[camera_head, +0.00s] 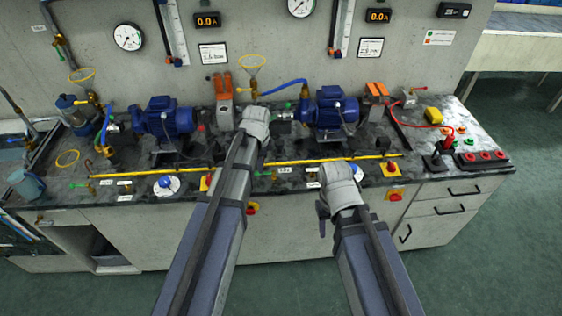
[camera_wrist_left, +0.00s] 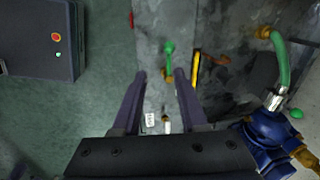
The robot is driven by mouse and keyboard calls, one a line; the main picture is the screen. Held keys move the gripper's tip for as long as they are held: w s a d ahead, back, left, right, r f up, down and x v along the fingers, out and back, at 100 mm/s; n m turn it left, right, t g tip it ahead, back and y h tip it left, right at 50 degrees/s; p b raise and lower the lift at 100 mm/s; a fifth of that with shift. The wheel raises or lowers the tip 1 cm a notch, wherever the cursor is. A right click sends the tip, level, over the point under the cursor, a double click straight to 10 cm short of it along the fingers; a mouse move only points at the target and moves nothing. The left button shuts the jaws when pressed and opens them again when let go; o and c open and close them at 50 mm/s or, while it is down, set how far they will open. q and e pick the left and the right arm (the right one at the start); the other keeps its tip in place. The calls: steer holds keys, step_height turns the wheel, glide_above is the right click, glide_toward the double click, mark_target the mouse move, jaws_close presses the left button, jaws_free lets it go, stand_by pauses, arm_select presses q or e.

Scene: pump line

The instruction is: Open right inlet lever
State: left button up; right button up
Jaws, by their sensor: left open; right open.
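A green lever (camera_wrist_left: 169,50) on a valve shows in the left wrist view, at the bench's front strip beside the end of a yellow pipe (camera_wrist_left: 195,70). I take it for the right inlet lever; in the head view, a green handle (camera_head: 272,173) shows just right of my left arm. My left gripper (camera_wrist_left: 160,75) is open and empty, its two fingers apart with the lever just beyond the tips, not touching. In the head view my left wrist hides its fingers. My right gripper (camera_head: 322,212) hangs over the bench's front edge, its fingers mostly hidden, with nothing seen in it.
The right blue pump (camera_head: 333,110) and left blue pump (camera_head: 165,118) stand behind the yellow pipe (camera_head: 335,159). A red-handled yellow switch (camera_head: 392,168) sits right of my right gripper. A green hose (camera_wrist_left: 283,60) is near my left gripper. Floor in front is clear.

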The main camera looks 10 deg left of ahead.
mark_target(265, 173)
arm_select(q)
steer(key=shift+m, duration=0.4)
steer(key=w+f+b, duration=0.1)
steer(key=f+b, duration=0.1)
steer(key=w+f+b, duration=0.1)
steer(key=f+b, duration=0.2)
steer(key=w+f+b, duration=0.1)
steer(key=f+b, duration=0.1)
steer(key=shift+a+f+b, duration=0.25)
steer(key=shift+b, duration=0.15)
arm_select(e)
step_height(265, 173, down, 8)
steer(key=shift+d+r, duration=0.25)
steer(key=shift+d, duration=0.05)
steer(key=shift+w, duration=0.1)
arm_select(q)
jaws_close()
stand_by(0.4)
